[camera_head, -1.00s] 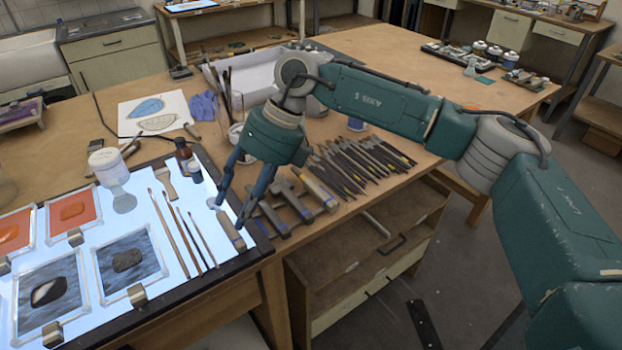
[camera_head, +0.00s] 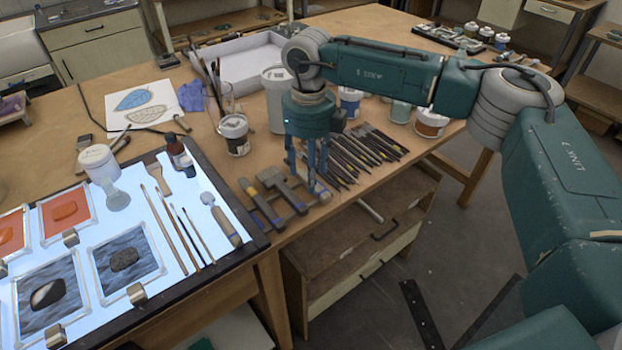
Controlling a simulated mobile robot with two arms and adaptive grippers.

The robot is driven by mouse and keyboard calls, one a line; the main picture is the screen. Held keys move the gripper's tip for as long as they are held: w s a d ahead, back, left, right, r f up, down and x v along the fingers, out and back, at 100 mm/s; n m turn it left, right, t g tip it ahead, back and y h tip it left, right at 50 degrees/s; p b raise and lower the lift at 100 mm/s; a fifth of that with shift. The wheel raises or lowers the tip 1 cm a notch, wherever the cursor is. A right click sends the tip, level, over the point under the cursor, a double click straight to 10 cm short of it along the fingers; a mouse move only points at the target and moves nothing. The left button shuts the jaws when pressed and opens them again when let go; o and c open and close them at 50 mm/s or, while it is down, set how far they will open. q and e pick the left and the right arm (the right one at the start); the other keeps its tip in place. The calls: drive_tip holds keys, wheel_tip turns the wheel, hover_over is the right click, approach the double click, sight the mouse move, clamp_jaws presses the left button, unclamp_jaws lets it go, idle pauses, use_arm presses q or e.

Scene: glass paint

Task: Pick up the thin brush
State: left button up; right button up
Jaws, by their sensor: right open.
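Three slim brushes lie side by side on the lit panel (camera_head: 165,258): a longer one at the left (camera_head: 166,222), one in the middle (camera_head: 185,230) and a slightly shorter, slim one at the right (camera_head: 197,232). I cannot tell for sure which is the thin brush; the right one looks slimmest. A flat wide brush (camera_head: 160,180) lies behind them. My right gripper (camera_head: 307,172) points down over the row of tools, right of the panel and clear of the brushes. It is open, with nothing visible between its fingers. My left gripper is out of view.
A wood-handled tool (camera_head: 222,222) lies right of the brushes. Flat scrapers (camera_head: 262,205) and several dark tools (camera_head: 370,150) lie around my right gripper. A brown bottle (camera_head: 177,150), a white jar (camera_head: 98,160) and a brush cup (camera_head: 234,135) stand behind the brushes.

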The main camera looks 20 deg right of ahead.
wheel_tip(320, 180, down, 2)
drive_tip(key=shift+f, duration=0.4)
clamp_jaws()
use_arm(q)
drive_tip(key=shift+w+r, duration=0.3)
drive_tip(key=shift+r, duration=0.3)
use_arm(e)
drive_tip(key=shift+r, duration=0.2)
drive_tip(key=shift+w+r, duration=0.1)
drive_tip(key=shift+r, duration=0.1)
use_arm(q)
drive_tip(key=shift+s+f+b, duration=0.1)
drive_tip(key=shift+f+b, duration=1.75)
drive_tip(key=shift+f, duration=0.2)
use_arm(e)
wheel_tip(320, 180, up, 19)
drive_tip(key=shift+r, duration=0.2)
